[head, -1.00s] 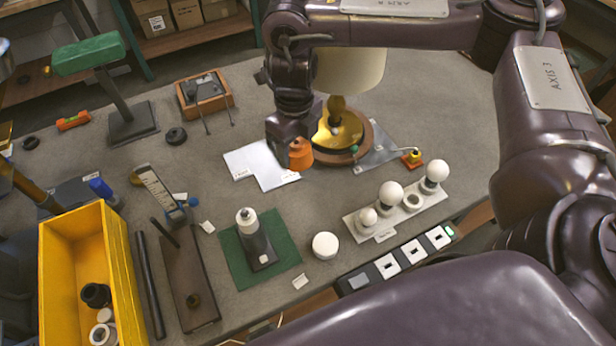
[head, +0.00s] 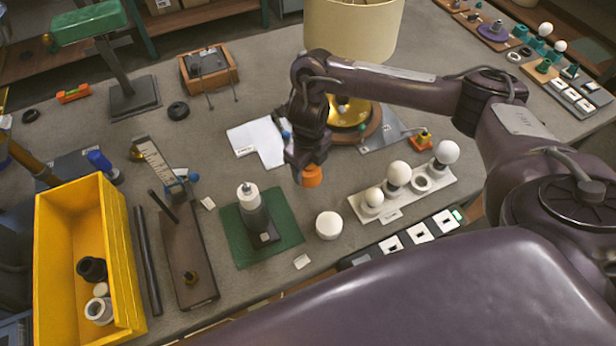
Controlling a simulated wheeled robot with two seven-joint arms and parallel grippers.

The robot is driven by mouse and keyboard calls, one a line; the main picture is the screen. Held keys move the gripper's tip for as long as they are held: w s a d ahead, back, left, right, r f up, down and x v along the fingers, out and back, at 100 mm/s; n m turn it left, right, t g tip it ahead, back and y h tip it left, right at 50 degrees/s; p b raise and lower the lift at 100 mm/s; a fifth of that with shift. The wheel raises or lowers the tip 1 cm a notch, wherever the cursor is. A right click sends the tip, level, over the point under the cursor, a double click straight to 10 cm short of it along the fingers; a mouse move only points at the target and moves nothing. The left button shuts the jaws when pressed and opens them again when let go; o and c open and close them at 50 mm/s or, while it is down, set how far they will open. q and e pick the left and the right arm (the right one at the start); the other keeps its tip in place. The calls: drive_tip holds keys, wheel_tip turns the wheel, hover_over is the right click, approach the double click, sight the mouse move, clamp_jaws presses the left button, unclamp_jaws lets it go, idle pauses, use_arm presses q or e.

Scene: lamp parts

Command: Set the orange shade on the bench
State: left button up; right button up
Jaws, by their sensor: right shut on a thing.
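The small orange shade (head: 312,177) is at the tip of my right gripper (head: 306,166), which is shut on it. Most of the shade's top is hidden by the gripper. The shade is over the grey bench (head: 312,272), between the white papers and the bulb rack; I cannot tell how far its lower edge is from the surface. My left gripper is not in view.
A rack with white bulbs (head: 400,193) stands to the right. A white round cap (head: 328,225) and a green mat (head: 284,214) with a grey lamp part lie in front. A brass lamp base with a cream shade (head: 352,30) stands behind. A yellow bin (head: 127,270) is at left.

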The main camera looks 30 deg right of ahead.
sight(308, 176)
wheel_tip(308, 176, down, 4)
drive_tip(key=shift+r+b, duration=0.2)
drive_tip(key=shift+b, duration=0.45)
drive_tip(key=shift+f, duration=0.2)
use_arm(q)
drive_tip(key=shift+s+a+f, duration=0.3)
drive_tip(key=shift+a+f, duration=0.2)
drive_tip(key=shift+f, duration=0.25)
use_arm(e)
drive_tip(key=o, duration=1)
drive_tip(key=shift+f, duration=0.1)
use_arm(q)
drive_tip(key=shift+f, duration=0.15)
